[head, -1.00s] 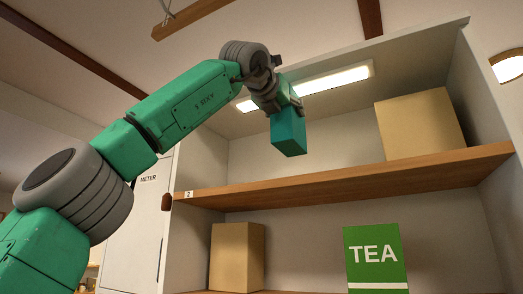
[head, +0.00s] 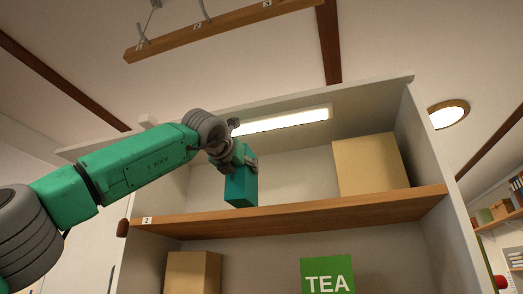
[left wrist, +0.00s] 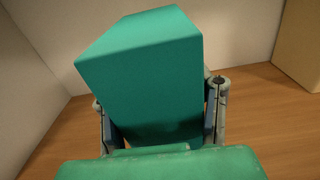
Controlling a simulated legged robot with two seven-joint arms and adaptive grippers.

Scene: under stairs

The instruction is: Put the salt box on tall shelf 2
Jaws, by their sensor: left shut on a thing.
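A teal box (head: 240,189), with no label showing, is held in my left gripper (head: 243,162). I take it to be the salt box, but no word on it is visible. It also fills the middle of the left wrist view (left wrist: 150,75), between the two fingers (left wrist: 160,125). The shelf marked 2 (head: 290,216) is a wooden board in a pale cabinet. The box hangs roughly upright over the left part of this board, its lower end close to the front edge in the head view. Whether it touches the board cannot be told. My right gripper is not in view.
A cardboard box (head: 370,165) stands on the right of the same board. The board between it and the teal box looks clear. Below are another cardboard box (head: 192,272) and a green TEA box (head: 327,276). A hook rail (head: 215,28) hangs above.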

